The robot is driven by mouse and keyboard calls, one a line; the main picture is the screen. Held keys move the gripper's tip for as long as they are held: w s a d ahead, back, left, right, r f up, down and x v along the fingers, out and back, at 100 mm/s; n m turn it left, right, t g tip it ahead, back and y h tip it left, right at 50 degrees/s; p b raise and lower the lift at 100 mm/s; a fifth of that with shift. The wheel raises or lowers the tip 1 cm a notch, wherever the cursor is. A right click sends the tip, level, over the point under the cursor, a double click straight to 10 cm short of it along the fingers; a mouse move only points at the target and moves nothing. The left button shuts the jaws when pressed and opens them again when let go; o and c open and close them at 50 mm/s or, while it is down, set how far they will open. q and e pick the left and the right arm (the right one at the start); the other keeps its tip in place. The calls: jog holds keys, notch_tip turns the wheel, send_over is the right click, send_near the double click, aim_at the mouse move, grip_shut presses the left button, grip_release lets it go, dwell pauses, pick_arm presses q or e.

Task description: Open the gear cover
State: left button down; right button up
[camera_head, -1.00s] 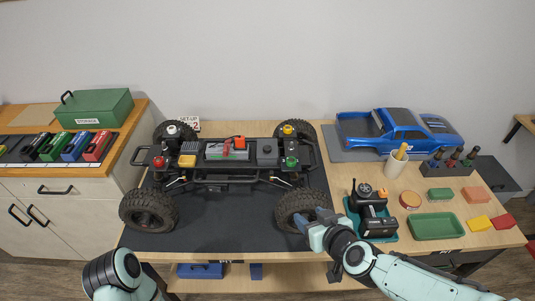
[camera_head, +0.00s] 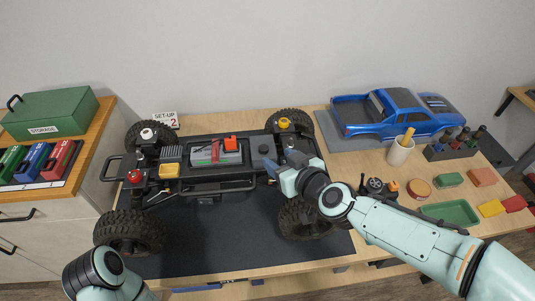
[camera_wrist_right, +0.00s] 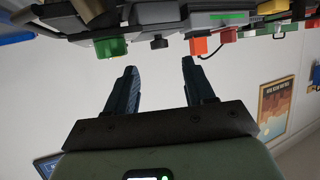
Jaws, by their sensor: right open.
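The black crawler chassis (camera_head: 230,183) stands on a dark mat (camera_head: 220,232). A dark box with a small round knob (camera_head: 264,149), which looks like the gear cover, sits on its right half and appears closed. My right gripper (camera_head: 268,167) is close in front of it in the head view, open and empty. In the right wrist view the two fingers (camera_wrist_right: 160,66) are apart, pointing toward a black knob (camera_wrist_right: 158,42) between a green cap (camera_wrist_right: 112,47) and an orange block (camera_wrist_right: 200,45). My left arm shows at bottom left; its gripper is outside the picture.
A blue car body (camera_head: 395,112), a cup (camera_head: 400,152) and a green tray (camera_head: 452,212) are on the right. A green storage box (camera_head: 50,113) is at left.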

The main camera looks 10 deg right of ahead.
aim_at(264, 148)
jog(key=b+x, duration=0.2)
jog(key=x, duration=0.4)
jog(key=shift+w+a+f, duration=0.1)
jog(key=shift+w+a, duration=0.05)
jog(key=shift+w, duration=0.25)
pick_arm(q)
jog(key=shift+w+f, duration=0.3)
jog(key=shift+f, duration=0.3)
jog(key=shift+w+f, duration=0.25)
jog(key=shift+f, duration=0.3)
pick_arm(e)
grip_shut()
